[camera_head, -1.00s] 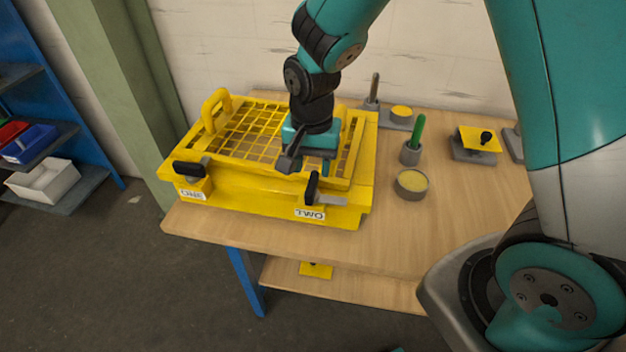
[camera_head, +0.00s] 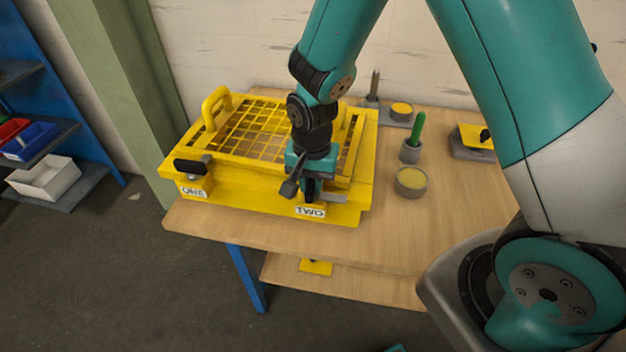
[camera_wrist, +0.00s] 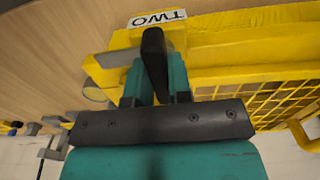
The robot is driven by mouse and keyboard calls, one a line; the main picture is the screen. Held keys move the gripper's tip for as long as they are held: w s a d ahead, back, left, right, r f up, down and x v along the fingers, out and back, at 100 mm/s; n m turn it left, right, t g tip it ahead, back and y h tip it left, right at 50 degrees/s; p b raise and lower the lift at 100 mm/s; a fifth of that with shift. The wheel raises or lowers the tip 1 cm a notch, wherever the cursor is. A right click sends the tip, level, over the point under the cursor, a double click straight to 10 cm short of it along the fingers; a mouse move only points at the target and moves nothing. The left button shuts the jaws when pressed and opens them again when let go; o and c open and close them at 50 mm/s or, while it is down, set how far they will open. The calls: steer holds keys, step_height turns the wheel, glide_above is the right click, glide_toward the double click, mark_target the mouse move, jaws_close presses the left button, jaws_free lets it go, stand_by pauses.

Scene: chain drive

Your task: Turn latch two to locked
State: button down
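The yellow guard housing (camera_head: 250,200) sits on the wooden table. Latch two is at its front right, above the TWO label (camera_head: 310,211); its grey plate (camera_head: 332,198) shows beside my gripper. My gripper (camera_head: 311,192) points down at this latch and hides most of its black handle. In the wrist view the black handle (camera_wrist: 154,55) stands between my two teal fingers (camera_wrist: 157,80), beside the TWO label. I cannot tell whether the fingers press on it. Latch one (camera_head: 190,167) has its black handle lying sideways above the ONE label.
The yellow mesh guard with a loop handle (camera_head: 215,105) lies on the housing. To the right stand a grey cup with a green stick (camera_head: 414,140), a round tin (camera_head: 411,182) and a yellow plate on a grey block (camera_head: 474,140). The table's front right is clear.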

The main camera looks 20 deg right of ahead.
steer(key=shift+n, duration=0.3)
steer(key=n, duration=0.2)
steer(key=shift+n, duration=0.4)
steer(key=n, duration=1)
steer(key=shift+n, duration=2.3)
steer(key=c, duration=1)
jaws_free()
steer(key=shift+c, duration=0.2)
